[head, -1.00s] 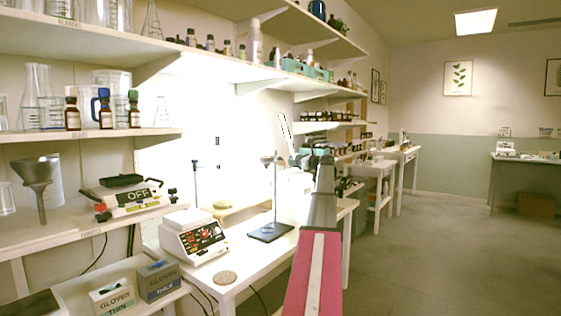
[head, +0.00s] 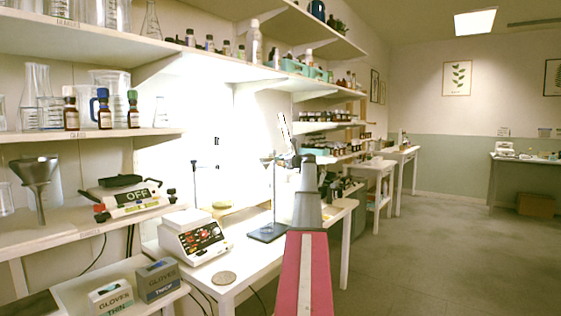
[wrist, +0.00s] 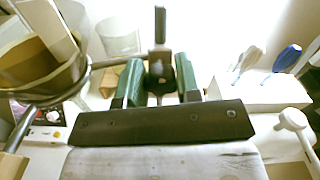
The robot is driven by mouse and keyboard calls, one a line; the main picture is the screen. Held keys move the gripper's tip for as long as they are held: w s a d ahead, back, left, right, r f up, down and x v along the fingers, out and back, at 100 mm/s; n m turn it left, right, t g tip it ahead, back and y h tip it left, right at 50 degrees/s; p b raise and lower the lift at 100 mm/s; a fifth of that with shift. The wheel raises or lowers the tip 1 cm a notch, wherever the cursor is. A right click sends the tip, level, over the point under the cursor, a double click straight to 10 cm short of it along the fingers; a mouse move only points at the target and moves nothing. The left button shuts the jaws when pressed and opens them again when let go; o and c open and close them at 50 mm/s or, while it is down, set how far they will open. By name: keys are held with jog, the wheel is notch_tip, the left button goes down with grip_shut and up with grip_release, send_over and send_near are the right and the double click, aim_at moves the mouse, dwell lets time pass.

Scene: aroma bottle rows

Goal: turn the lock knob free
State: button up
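In the wrist view my gripper (wrist: 157,80) is open, with its green fingers on either side of a dark lock knob (wrist: 159,70). I cannot tell whether either finger touches the knob. A dark upright bar (wrist: 160,27) rises behind it. A dark metal rod (wrist: 103,63) runs left from the knob to a ring around a wide vessel (wrist: 40,75). In the head view a stand with a dark base (head: 267,233) and a thin rod is on the white table, left of my arm. My fingers are hidden there.
A balance (head: 194,238) and a flat round disc (head: 223,278) are on the table (head: 240,268). Glove boxes (head: 157,279) stand front left. In the wrist view blue-handled tools (wrist: 287,58) stand in a white holder right of my fingers. The floor on the right is clear.

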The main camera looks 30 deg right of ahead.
jog(key=shift+c, duration=1)
jog(key=shift+n, duration=0.8)
jog(key=o, duration=0.9)
jog(key=shift+o, duration=0.2)
jog(key=v, duration=1.1)
